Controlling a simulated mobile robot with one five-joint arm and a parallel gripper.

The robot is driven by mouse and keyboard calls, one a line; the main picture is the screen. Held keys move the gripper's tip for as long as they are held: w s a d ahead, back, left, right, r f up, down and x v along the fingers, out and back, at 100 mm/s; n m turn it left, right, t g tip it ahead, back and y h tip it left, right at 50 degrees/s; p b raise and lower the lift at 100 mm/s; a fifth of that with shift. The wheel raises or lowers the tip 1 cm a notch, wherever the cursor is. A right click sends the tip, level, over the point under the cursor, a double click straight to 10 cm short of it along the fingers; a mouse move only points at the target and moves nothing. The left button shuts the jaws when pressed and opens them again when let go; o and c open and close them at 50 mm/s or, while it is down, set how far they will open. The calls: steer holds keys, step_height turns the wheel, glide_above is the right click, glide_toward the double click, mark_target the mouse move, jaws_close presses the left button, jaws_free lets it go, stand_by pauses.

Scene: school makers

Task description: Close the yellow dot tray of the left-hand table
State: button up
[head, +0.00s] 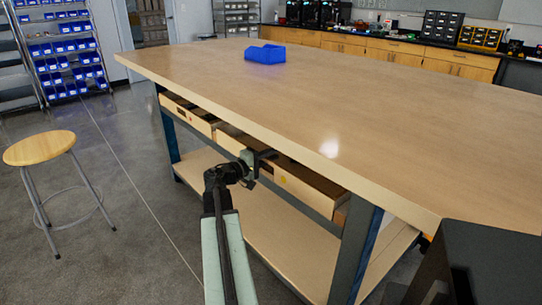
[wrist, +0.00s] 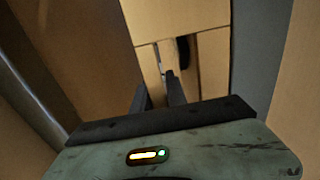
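The yellow dot tray (head: 312,186) is a light wooden drawer under the front edge of the big wooden table (head: 330,95). A small yellow dot shows on its front, and the tray stands out from under the tabletop. My gripper (head: 264,155) is at the left end of this tray, just below the table edge, and hides part of it. In the wrist view my gripper's two dark fingers (wrist: 158,90) stand apart with pale wood beyond them. I see nothing held between them. Whether they touch the tray I cannot tell.
Another wooden tray (head: 187,113) at the left also sticks out a little. A blue bin (head: 265,54) is on the tabletop. A lower shelf (head: 275,235) and dark table legs (head: 355,250) are close below. A stool (head: 40,148) stands left; floor between is clear.

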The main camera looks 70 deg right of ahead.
steer(key=shift+o, duration=1.2)
steer(key=shift+s, duration=0.15)
steer(key=shift+w, duration=0.2)
steer(key=v, duration=0.7)
steer(key=shift+a, duration=0.4)
steer(key=shift+w, duration=0.15)
